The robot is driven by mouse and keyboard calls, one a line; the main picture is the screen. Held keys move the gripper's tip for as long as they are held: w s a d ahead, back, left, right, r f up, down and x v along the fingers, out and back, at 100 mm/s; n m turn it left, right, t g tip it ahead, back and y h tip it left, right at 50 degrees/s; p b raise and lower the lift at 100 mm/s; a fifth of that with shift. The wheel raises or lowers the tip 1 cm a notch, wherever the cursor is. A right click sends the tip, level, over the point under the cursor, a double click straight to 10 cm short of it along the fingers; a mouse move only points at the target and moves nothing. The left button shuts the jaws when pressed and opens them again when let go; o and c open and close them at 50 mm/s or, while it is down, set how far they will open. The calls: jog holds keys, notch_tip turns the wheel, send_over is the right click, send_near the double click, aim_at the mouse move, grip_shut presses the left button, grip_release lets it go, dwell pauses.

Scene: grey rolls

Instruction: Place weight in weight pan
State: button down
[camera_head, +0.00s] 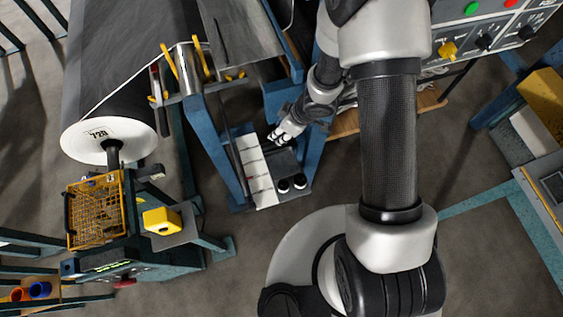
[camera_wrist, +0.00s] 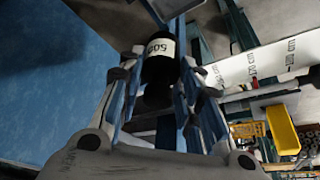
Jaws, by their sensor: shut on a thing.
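A black cylindrical weight with a white label reading 500 (camera_wrist: 160,47) sits between the fingers of my gripper (camera_wrist: 162,82) in the wrist view. The fingers are closed on its sides. In the head view my gripper (camera_head: 281,136) is small, over the far end of the black and white weight tray (camera_head: 260,180); the held weight is hard to make out there. Two dark round weights (camera_head: 291,184) stand at the tray's near end. I cannot tell for sure which thing is the weight pan; a yellow wire basket (camera_head: 97,212) hangs at the left.
Blue frame beams (camera_head: 228,150) flank the tray on both sides. A broad blue surface (camera_wrist: 50,80) fills the left of the wrist view. A large grey roll (camera_head: 120,80) and a yellow bin (camera_head: 162,219) are at the left. Grey floor lies open in front.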

notch_tip(320, 180, down, 20)
jog(key=b, duration=1.1)
jog(key=shift+w, duration=0.1)
jog(key=shift+f, duration=0.15)
jog(key=c, duration=1.2)
grip_release()
jog(key=shift+o, duration=0.2)
jog(key=p+v, duration=0.5)
jog(key=v, duration=0.7)
